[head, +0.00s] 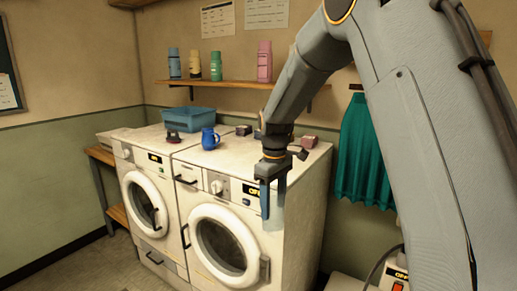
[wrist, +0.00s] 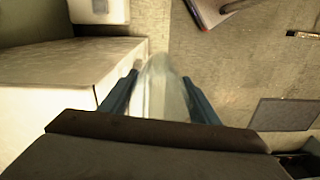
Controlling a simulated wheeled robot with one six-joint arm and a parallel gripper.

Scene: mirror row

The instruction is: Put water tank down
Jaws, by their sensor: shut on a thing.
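The water tank (head: 275,219) is a pale, see-through container. My gripper (head: 273,200) is shut on it and holds it upright in the air, in front of the right washing machine near its right front corner. In the wrist view, the tank (wrist: 163,88) shows between the two blue fingers of my gripper (wrist: 160,100). The gripper body hides its near part. Its lower end hangs in front of the machine's front face, and I cannot tell how far from it.
Two white washing machines (head: 150,185) stand side by side. A shelf (head: 235,84) holds bottles. A teal cloth (head: 362,150) hangs at right. A device with a red switch (head: 397,283) sits low right.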

